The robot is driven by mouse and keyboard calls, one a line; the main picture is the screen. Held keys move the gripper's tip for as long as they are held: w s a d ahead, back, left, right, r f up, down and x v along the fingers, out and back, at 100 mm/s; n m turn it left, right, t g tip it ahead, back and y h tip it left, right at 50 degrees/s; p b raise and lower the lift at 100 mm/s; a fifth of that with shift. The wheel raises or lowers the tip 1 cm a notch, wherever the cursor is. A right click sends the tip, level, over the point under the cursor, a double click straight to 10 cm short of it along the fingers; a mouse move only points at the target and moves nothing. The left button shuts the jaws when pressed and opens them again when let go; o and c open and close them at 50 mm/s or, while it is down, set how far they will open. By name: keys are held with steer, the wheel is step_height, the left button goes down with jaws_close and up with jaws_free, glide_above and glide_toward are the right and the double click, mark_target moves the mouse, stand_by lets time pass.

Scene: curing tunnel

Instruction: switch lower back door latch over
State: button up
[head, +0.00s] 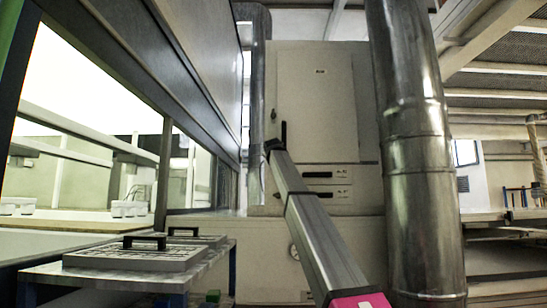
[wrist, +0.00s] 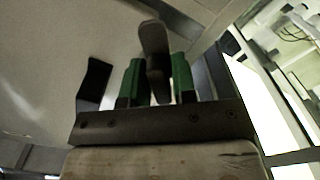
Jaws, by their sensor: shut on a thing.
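In the wrist view my gripper (wrist: 157,80) has two green fingers on either side of a dark grey, round-ended lever (wrist: 154,40), which looks like a door latch. The fingers are shut on it, and the lever's end sticks out beyond them. A second black bar (wrist: 94,80) stands on the pale panel to the left, apart from the fingers. In the head view a tall pale cabinet door (head: 315,95) has a black upright handle (head: 284,132) at its lower left edge. My arm reaches up to just below it; the fingers cannot be made out there.
Two drawer fronts with black handles (head: 318,174) lie below the door. A large metal duct (head: 412,140) stands close on the right. A bench with flat gridded trays (head: 135,257) is at lower left, below a raised dark-edged panel (head: 150,70).

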steer(key=n, duration=0.5)
steer(key=shift+n, duration=2.5)
steer(key=o, duration=0.8)
steer(key=shift+c, duration=0.2)
steer(key=shift+s, duration=0.15)
steer(key=s, duration=1)
steer(key=shift+s+d, duration=0.3)
steer(key=shift+d, duration=0.05)
steer(key=shift+a, duration=0.1)
